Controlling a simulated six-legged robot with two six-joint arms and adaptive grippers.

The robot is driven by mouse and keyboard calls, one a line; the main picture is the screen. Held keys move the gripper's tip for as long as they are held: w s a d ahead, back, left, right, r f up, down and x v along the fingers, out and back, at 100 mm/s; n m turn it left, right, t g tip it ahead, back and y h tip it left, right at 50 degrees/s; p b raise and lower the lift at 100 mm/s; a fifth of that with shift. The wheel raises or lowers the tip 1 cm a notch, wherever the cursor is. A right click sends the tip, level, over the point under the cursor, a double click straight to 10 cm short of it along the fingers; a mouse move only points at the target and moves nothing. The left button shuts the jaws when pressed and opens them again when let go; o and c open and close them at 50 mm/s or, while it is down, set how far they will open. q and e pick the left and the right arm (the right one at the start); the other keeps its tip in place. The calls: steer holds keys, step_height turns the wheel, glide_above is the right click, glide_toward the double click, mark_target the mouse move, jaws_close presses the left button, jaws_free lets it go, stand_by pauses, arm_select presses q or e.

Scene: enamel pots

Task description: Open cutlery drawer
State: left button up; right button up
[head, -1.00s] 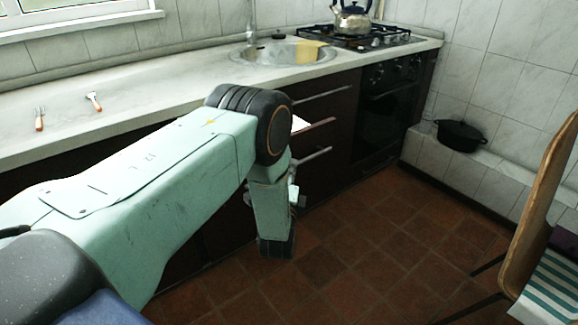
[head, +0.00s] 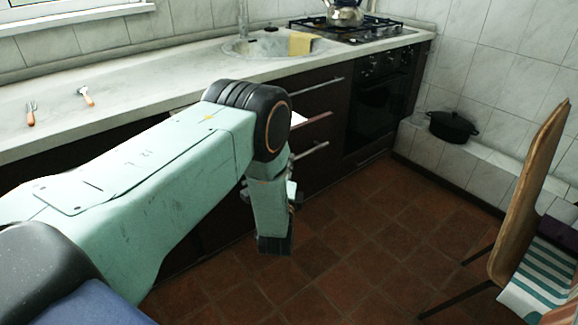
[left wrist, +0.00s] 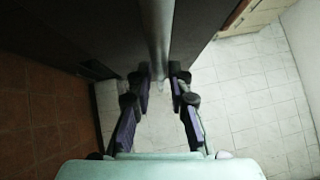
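A dark drawer stands partly pulled out of the cabinet; its reddish top edge (head: 318,117) and a white strip of its inside show in the head view, just right of my left arm. Its metal handle (head: 315,147) runs across the front below. My left gripper (left wrist: 158,80) is in the left wrist view with its fingers closed on either side of the metal bar handle (left wrist: 158,35). In the head view my arm hides most of this gripper and its grasp. My right gripper is not in view.
Another closed drawer with a metal handle (head: 325,83) is above. Two orange-handled utensils (head: 86,96) lie on the counter (head: 140,85). A black pot (head: 452,127) sits on the tiled ledge. A wooden chair (head: 527,200) stands at right. Floor ahead is clear.

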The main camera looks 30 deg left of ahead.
arm_select(q)
steer(key=shift+o, duration=1.2)
steer(key=shift+d, duration=0.1)
steer(key=v, duration=1.2)
